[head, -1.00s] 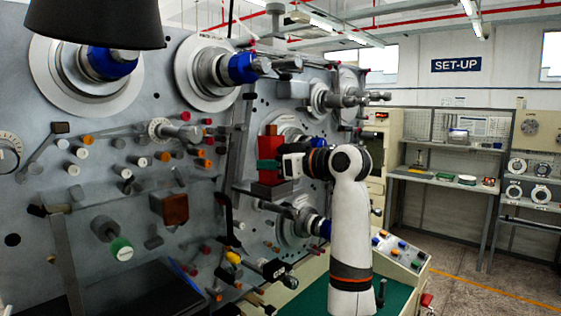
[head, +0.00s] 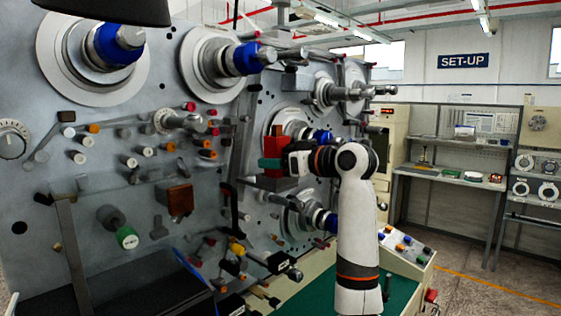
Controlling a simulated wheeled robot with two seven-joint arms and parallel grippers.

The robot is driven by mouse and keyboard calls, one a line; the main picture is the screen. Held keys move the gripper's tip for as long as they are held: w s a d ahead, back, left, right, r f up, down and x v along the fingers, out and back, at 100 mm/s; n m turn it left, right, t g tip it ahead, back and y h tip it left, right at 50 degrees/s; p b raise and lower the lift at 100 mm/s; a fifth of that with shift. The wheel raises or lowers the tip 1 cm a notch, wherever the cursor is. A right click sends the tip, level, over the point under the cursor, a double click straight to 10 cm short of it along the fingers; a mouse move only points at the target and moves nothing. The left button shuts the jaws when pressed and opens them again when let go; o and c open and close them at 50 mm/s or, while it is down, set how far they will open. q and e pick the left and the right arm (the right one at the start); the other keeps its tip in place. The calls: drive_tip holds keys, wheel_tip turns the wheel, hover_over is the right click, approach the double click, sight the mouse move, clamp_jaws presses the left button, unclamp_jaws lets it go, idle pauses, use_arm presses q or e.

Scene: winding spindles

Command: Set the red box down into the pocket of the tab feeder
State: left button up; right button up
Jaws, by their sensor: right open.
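The red box (head: 273,143) stands upright on the right part of the winding machine. It appears to sit on or in the dark grey block of the tab feeder (head: 270,184); the pocket itself is hidden, so its depth in it cannot be told. My right gripper (head: 271,164) is at the box, coming from the right, with its green fingers open across the lower part of the box. Whether a finger still touches the box cannot be told. My left gripper is not in view.
Winding spindles with blue hubs, such as the upper one (head: 241,60), stick out of the grey panel (head: 215,130). A brown block (head: 175,200) and several rollers sit to the left. A sloped button console (head: 405,246) stands right of my right arm.

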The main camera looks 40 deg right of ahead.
drive_tip(key=shift+s, duration=0.1)
drive_tip(key=shift+s+d+b, duration=0.1)
drive_tip(key=shift+s+b, duration=0.2)
drive_tip(key=s+r+b, duration=0.1)
drive_tip(key=s+b, duration=0.3)
drive_tip(key=s, duration=0.7)
drive_tip(key=shift+d+r, duration=0.25)
drive_tip(key=shift+d, duration=0.2)
